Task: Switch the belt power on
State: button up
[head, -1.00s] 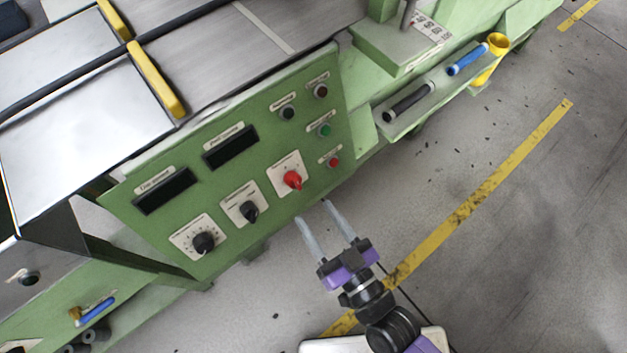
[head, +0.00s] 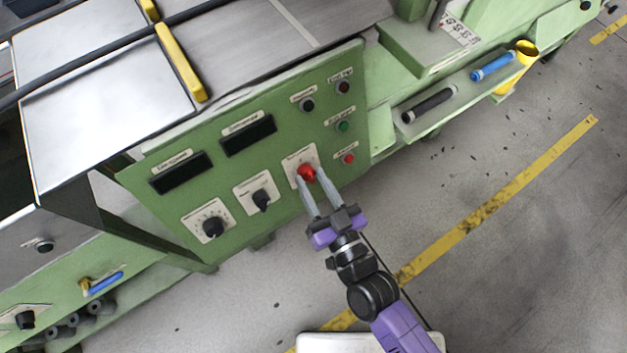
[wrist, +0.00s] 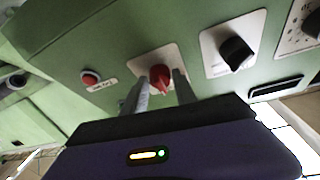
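A green control panel (head: 283,160) on the machine carries several knobs, buttons and two dark displays. A red rotary knob (head: 307,172) sits on a white plate on it; its label is too small to read. My gripper (head: 310,181) reaches the panel with its two fingers on either side of the red knob. In the wrist view the red knob (wrist: 160,77) shows between the spread fingertips, with its pointer down. I cannot tell whether the fingers touch it. The gripper looks open around it.
Black knobs (head: 263,199) (head: 213,227) lie left of the red one. A red button (head: 348,159) and a green button (head: 343,126) lie to its right. A side tray (head: 445,105) holds dark and blue handled tools. The floor in front is clear.

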grip_shut()
jog(key=shift+r+m+p, duration=0.1)
jog(key=shift+m+p, duration=0.2)
jog(key=shift+p, duration=0.1)
jog(key=shift+r+m+h+p, duration=0.2)
jog(key=shift+m+h+p, duration=0.5)
jog(key=shift+m+p, duration=0.45)
jog(key=m+p, duration=0.1)
jog(key=m+h+p, duration=0.1)
jog(key=p, duration=0.1)
jog(key=m+p, duration=0.1)
jog(key=m, duration=0.1)
jog(key=shift+a+r+h+p, duration=0.1)
jog(key=shift+r+h+p, duration=0.15)
jog(key=shift+h+p, duration=0.1)
jog(key=m+h+p, duration=0.1)
jog(key=m+p, duration=0.1)
jog(key=p, duration=0.1)
jog(key=m+g+h+p, duration=0.1)
jog(key=m+p, duration=0.2)
jog(key=shift+a+m, duration=0.2)
jog(key=shift+m, duration=0.05)
jog(key=shift+f+m+p, duration=0.1)
jog(key=shift+m+p, duration=0.7)
jog(key=shift+p, duration=0.05)
jog(key=shift+f, duration=0.1)
